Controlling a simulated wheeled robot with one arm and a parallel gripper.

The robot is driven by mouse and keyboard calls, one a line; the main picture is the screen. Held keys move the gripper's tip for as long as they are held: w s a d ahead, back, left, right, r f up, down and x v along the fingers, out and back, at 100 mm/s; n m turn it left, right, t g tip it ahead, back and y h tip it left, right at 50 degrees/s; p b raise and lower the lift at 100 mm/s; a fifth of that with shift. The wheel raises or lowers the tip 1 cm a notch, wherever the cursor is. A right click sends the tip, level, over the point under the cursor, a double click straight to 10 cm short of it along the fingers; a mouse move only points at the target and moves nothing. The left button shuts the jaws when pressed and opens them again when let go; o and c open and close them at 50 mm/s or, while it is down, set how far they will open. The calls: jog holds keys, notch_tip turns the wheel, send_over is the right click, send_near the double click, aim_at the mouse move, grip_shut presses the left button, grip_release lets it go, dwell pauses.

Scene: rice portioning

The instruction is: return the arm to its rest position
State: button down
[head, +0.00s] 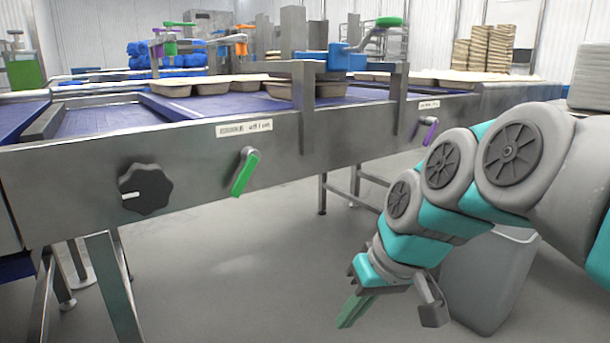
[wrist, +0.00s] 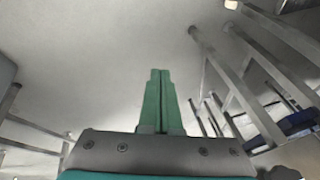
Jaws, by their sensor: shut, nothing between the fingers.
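My gripper (head: 355,311) hangs at the end of my folded arm at the right of the head view. Its green fingers point down and to the left, over the grey floor and in front of the conveyor. In the wrist view my gripper (wrist: 160,75) shows its two green fingers side by side, closed together with nothing between them. The fingers touch nothing that I can see.
A steel conveyor frame (head: 80,183) with a blue belt (head: 105,121) runs across the head view. A black knob (head: 145,189), a green lever (head: 245,172) and a purple lever (head: 430,131) stick out from its front. A grey bin (head: 490,278) stands behind my arm. The floor (head: 245,285) left of my gripper is clear.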

jog(key=s+d+f+m+g+h, duration=0.2)
jog(key=s+d+f, duration=0.2)
jog(key=s+f, duration=0.45)
jog(key=s+d+f+m+g+h, duration=0.2)
jog(key=s+d+f, duration=0.2)
jog(key=s+f, duration=0.45)
notch_tip(320, 180, up, 15)
jog(key=s+p, duration=0.1)
jog(key=p, duration=1.2)
jog(key=shift+s+d, duration=0.15)
